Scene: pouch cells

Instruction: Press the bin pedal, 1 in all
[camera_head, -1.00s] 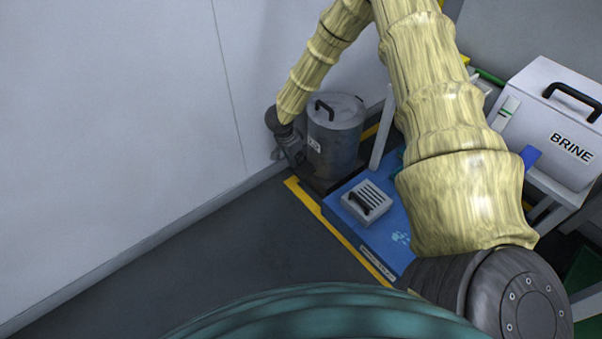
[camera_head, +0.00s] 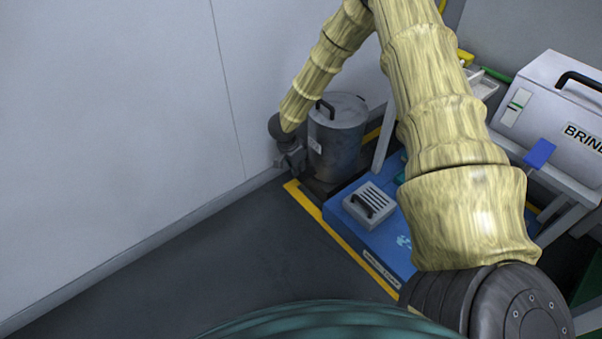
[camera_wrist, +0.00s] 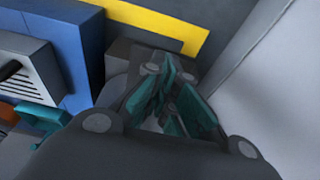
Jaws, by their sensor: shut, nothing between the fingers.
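The bin (camera_head: 340,150) is a grey upright cylinder with a dark handle on its lid and a pale label. It stands in the corner by the wall, lid shut. My gripper (camera_head: 297,168) is low at the bin's front left, between it and the wall, shut and empty. The wrist view shows its teal-padded fingers (camera_wrist: 170,85) together, pointing at the dark floor area near the yellow line. I cannot make out the pedal clearly; dark shapes lie low at the bin's foot, and my gripper partly covers that area. Contact with the pedal cannot be told.
A blue platform (camera_head: 345,235) carries a grey slotted box (camera_head: 370,204) with a black handle, right of the bin. A yellow floor line (camera_head: 345,245) edges it. The wall (camera_head: 110,130) is close on the left. A white BRINE box (camera_head: 550,115) stands right. Front-left floor is clear.

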